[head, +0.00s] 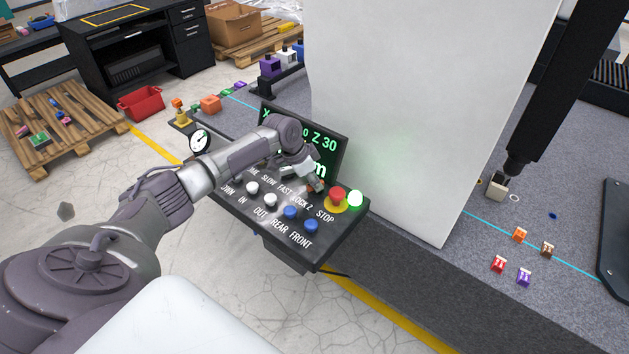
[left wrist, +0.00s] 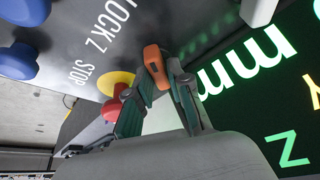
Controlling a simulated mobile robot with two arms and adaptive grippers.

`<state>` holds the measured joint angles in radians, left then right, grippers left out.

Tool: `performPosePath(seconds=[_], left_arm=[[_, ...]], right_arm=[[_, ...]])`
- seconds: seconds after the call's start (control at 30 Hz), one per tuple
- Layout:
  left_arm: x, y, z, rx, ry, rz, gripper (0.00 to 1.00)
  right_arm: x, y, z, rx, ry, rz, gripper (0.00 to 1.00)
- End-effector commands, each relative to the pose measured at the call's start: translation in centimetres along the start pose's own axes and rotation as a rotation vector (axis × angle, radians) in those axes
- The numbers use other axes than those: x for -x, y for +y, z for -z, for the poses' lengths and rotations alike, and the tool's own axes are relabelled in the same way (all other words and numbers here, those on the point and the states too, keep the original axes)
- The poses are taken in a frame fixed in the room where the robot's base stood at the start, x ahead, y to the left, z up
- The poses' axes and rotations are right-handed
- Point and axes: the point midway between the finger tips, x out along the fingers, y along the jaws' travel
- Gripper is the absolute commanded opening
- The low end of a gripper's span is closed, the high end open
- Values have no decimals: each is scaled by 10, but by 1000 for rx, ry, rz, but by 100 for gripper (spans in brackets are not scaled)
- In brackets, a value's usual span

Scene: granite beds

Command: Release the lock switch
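The control panel (head: 262,215) has a row of labels, including LOCK Z and STOP. The lock switch is a small orange lever by the LOCK Z label, clearest in the left wrist view (left wrist: 155,62); in the head view my gripper partly covers it. My left gripper (head: 313,181) reaches down onto the panel from above. In the left wrist view its two green-padded fingers (left wrist: 164,76) come together on either side of the orange lever and look closed on it. My right gripper is out of view.
White and blue buttons (head: 290,212) lie in front. The lit display (head: 325,145) rises behind, with a tall pale slab (head: 420,100) beyond.

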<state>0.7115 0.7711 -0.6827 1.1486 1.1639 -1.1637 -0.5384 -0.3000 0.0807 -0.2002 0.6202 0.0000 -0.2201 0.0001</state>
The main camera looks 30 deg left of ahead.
Motion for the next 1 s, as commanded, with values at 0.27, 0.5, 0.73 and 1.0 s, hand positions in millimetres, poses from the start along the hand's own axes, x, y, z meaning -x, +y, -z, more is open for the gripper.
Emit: performPosePath(seconds=[0.27, 0.5, 0.73, 1.0], left_arm=[[0, 0, 0, 2, 0, 0, 41], [10, -1, 0, 3, 2, 2, 41], [54, -2, 0, 1, 2, 4, 41], [104, -1, 0, 1, 1, 2, 41]], right_arm=[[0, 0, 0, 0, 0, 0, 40], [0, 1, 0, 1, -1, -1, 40], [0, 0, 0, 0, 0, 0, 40], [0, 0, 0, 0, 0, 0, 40]])
